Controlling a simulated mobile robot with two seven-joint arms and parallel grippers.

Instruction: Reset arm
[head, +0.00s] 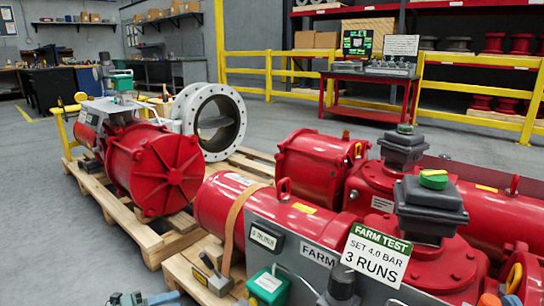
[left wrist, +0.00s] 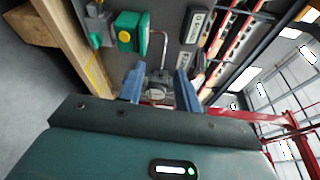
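My left gripper (left wrist: 160,85) shows its two blue fingers apart in the left wrist view, with nothing held between them. A grey fitting (left wrist: 160,97) shows in the gap, seemingly beyond the fingertips; the exact distance is unclear. In the head view, blue pieces that look like my left gripper (head: 142,298) show at the bottom edge, left of the green box (head: 267,285). My right gripper is in neither view.
Red actuators (head: 155,165) (head: 320,165) lie on wooden pallets (head: 125,220). A "FARM TEST" sign (head: 375,255) stands on the front one. A grey lever block (head: 212,278) is near its left end. Yellow rails (head: 480,90) and a red cart (head: 368,90) stand behind. Floor (head: 50,240) at left is clear.

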